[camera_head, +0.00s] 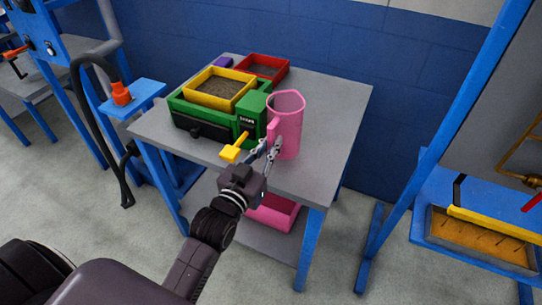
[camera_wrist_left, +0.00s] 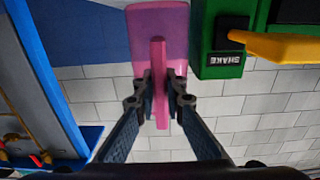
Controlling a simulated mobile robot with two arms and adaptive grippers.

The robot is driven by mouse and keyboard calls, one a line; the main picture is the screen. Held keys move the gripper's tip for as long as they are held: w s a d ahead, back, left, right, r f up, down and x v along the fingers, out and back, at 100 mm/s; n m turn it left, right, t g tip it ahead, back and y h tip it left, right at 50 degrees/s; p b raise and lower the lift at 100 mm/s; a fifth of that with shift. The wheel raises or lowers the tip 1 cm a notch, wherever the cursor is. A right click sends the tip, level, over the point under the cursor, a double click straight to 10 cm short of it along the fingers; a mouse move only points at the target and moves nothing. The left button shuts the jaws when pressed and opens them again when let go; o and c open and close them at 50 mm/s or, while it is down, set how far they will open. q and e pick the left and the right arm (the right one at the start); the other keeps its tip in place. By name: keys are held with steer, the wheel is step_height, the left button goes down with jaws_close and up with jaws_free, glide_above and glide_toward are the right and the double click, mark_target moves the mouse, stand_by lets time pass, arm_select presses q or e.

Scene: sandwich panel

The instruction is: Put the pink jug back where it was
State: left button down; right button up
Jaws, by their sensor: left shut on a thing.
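The pink jug (camera_head: 289,128) is upright at the right part of the grey table (camera_head: 337,110), just right of the green machine (camera_head: 250,120). I cannot tell whether its base touches the tabletop. My left gripper (camera_head: 272,150) reaches in from the front and is shut on the jug's handle. In the left wrist view the pink jug (camera_wrist_left: 174,30) shows behind its handle, with the fingers of my left gripper (camera_wrist_left: 159,98) on both sides of the handle. My right gripper is not in view.
The green machine carries a yellow tray (camera_head: 218,86) and has a yellow lever (camera_head: 233,151) close to my gripper. A red tray (camera_head: 264,67) stands behind. A pink bin (camera_head: 273,213) is on the lower shelf. The tabletop right of the jug is clear.

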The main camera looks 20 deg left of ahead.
arm_select(q)
step_height(320, 180, down, 4)
steer(key=shift+r, duration=0.1)
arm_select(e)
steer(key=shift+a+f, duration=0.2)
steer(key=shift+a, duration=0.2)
arm_select(q)
steer(key=shift+f, duration=0.25)
steer(key=c, duration=2)
jaws_free()
